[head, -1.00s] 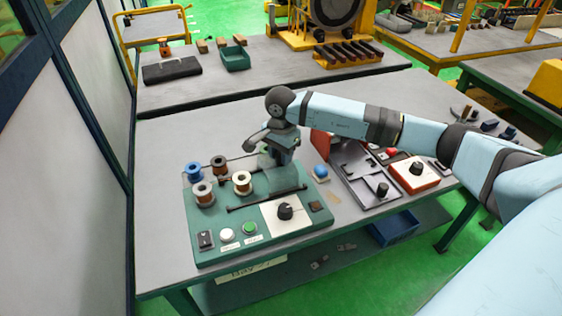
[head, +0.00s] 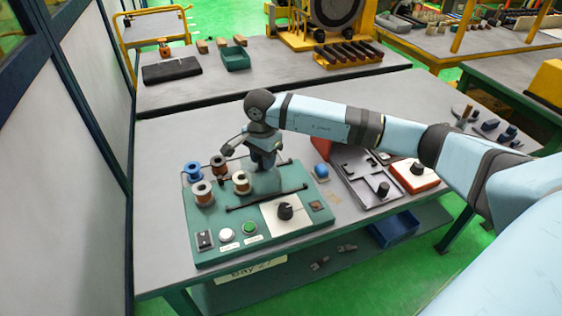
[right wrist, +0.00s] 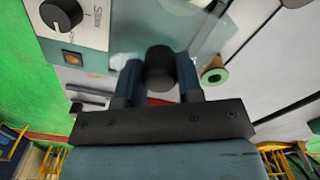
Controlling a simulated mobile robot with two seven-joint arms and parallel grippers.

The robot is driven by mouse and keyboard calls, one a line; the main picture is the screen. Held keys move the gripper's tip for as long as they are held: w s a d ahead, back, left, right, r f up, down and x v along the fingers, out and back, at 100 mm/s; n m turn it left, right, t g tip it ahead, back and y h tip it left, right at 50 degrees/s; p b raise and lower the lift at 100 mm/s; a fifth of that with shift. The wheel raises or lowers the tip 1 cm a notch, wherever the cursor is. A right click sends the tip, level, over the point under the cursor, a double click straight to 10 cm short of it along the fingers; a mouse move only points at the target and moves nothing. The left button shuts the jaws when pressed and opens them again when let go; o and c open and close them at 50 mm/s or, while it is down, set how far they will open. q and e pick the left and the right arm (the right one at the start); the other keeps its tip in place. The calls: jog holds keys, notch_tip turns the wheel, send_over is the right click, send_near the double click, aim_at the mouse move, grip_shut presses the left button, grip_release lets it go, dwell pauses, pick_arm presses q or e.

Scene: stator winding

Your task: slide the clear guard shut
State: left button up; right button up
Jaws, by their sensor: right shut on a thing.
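The clear guard (right wrist: 150,28) shows as a see-through, slightly teal pane in the right wrist view. A dark round knob (right wrist: 160,68) sits at its edge. My right gripper (right wrist: 160,82) is shut on this knob, one finger on each side. In the head view my right gripper (head: 264,158) reaches down over the green winding station (head: 212,238), between the dark front rail (head: 272,199) and the rear rail. The guard is hard to make out there, and the gripper hides the knob. My left gripper is not in view.
Copper and blue spools (head: 202,193) stand on the station, left of my right gripper.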

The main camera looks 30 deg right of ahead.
aim_at(246, 171)
jog(key=shift+w+a+b, duration=0.2)
jog(key=shift+a, duration=0.65)
jog(key=shift+w+a+b, duration=0.15)
jog(key=shift+w+a, duration=0.05)
jog(key=shift+a, duration=0.6)
jog(key=shift+w+a+b, duration=0.2)
jog(key=shift+a, duration=0.65)
jog(key=o, duration=0.7)
jog(key=shift+r+p, duration=0.5)
jog(key=shift+r, duration=0.6)
jog(key=shift+r+p, duration=0.65)
jog(key=shift+r, duration=1.3)
